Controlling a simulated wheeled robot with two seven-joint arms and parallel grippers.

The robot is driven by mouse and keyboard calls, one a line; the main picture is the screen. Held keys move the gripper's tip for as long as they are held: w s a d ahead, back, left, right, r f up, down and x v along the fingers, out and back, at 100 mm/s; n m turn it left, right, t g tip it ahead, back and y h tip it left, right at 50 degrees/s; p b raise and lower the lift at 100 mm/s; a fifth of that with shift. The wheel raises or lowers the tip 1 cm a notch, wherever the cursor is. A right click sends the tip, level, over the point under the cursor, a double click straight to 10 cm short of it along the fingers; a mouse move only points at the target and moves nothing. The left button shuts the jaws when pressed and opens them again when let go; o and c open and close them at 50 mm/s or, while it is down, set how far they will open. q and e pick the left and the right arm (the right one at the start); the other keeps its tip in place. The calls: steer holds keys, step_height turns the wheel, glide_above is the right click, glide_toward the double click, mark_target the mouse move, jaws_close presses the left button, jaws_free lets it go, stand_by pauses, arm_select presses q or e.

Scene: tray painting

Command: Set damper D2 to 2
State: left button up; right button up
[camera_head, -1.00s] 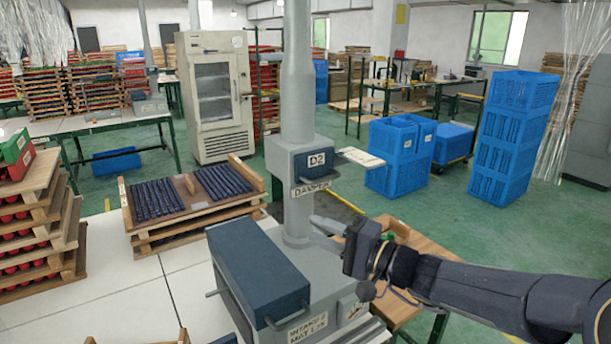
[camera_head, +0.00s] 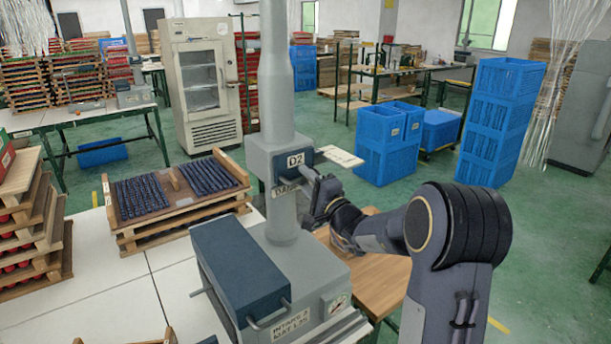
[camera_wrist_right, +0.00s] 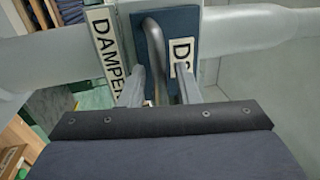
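The damper D2 box (camera_head: 262,158) is a grey housing on a vertical pipe, with a dark blue front and a "D2" label (camera_head: 296,160). A pale flat plate (camera_head: 340,156) sticks out from its right side. My right gripper (camera_head: 312,182) is at the front of the box, partly hiding the "DAMPER" label. In the right wrist view, a grey curved handle (camera_wrist_right: 154,60) stands on the dark blue plate (camera_wrist_right: 178,22), between the fingers of my right gripper (camera_wrist_right: 160,90). The fingers are apart, with visible gaps beside the handle. My left gripper is out of view.
A grey machine with a dark blue box (camera_head: 240,268) and a gauge (camera_head: 338,304) stands below the damper. A wooden table (camera_head: 376,285) is under my right arm. A pallet with dark rods (camera_head: 180,195) is at left. Blue crates (camera_head: 500,120) stand behind on open floor.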

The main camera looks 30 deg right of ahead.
steer(key=shift+w, duration=0.15)
jaws_close()
